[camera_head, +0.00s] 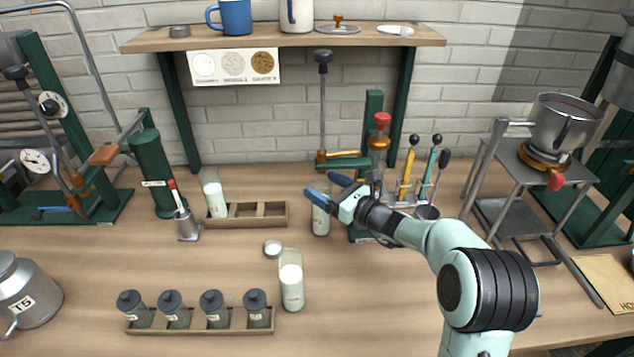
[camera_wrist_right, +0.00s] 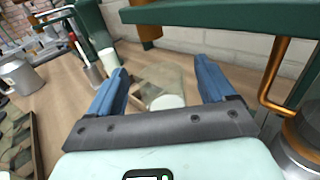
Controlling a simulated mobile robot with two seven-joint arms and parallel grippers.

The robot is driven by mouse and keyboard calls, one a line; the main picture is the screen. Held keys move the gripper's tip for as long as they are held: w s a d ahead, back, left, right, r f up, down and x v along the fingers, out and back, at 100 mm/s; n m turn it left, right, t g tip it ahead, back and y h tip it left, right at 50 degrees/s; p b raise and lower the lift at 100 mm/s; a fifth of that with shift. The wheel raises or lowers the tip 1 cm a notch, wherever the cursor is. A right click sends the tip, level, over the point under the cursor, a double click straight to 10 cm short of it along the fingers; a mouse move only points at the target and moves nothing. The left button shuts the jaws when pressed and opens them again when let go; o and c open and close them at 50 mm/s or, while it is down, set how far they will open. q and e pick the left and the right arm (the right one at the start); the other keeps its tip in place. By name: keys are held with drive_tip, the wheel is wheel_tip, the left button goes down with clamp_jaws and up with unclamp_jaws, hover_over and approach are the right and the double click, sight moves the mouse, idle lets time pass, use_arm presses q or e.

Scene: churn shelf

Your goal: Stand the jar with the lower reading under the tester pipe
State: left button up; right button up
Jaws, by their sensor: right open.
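A glass jar with white contents (camera_head: 320,222) stands on the bench below the green tester (camera_head: 345,162); it also shows between the fingers in the wrist view (camera_wrist_right: 167,101). My right gripper (camera_head: 327,188) is open, its blue fingers at the jar's upper part in the head view. I cannot tell whether they touch it. A second jar (camera_head: 291,287) stands at the front middle, and a third (camera_head: 216,198) in the left slot of a wooden rack (camera_head: 262,221). A brass pipe end (camera_wrist_right: 150,34) hangs from the tester's green arm in the wrist view. I cannot read any readings.
A round white lid (camera_head: 272,248) lies behind the front jar. A front rack (camera_head: 198,329) holds several dark-capped bottles. A metal cup with a red-tipped tool (camera_head: 188,226) is left of the wooden rack. Bench space right of the front jar is clear.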

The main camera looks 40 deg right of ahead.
drive_tip(key=s, duration=0.8)
drive_tip(key=shift+s+d, duration=0.35)
